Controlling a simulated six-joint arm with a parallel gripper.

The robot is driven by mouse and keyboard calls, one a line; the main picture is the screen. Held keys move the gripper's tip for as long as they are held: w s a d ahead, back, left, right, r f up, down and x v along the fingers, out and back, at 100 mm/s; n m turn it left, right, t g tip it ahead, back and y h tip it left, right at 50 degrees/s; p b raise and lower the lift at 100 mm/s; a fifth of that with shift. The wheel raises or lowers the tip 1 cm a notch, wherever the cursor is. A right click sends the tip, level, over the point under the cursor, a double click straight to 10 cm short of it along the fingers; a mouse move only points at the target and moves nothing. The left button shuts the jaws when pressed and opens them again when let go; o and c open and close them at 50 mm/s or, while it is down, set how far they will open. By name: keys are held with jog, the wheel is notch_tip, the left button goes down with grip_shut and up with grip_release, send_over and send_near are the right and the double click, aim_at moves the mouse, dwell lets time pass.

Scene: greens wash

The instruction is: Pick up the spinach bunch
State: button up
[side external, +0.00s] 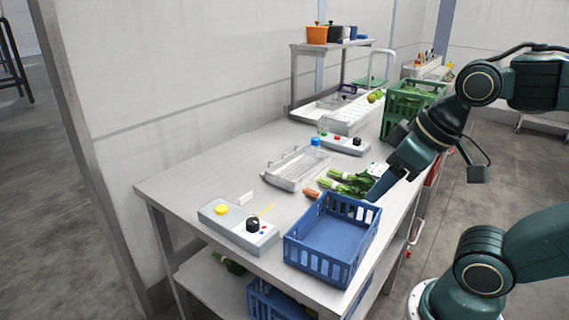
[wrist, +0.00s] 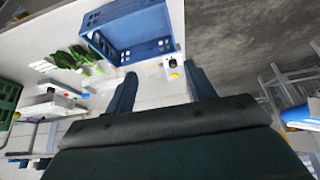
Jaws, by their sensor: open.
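Leafy greens, which I take for the spinach bunch (side external: 352,184), lie on the steel table behind the blue crate in the side view. Pale green stalks point left, and dark leaves reach toward my gripper (side external: 380,186). There appears to be more than one bunch side by side; I cannot tell them apart surely. In the wrist view the greens (wrist: 72,57) lie left of my fingers, apart from them. My gripper (wrist: 160,78) is open and empty, its two fingers spread. In the side view it overlaps the leaf ends, and its height above them is unclear.
A blue crate (side external: 353,236) stands at the table's front. A green crate (side external: 405,97) stands farther back. Bare table lies left of the basket.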

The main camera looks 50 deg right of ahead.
jog(key=w+d+r+m+g, duration=0.1)
jog(key=w+d+r+m, duration=0.2)
jog(key=w+d+m, duration=0.35)
jog(key=m+g, duration=0.5)
jog(key=m, duration=2.4)
send_over(350, 174)
notch_tip(350, 174, down, 14)
jog(key=shift+f, duration=4.35)
jog(key=shift+f, duration=0.1)
jog(key=shift+f, duration=2.5)
jog(key=shift+c, duration=0.2)
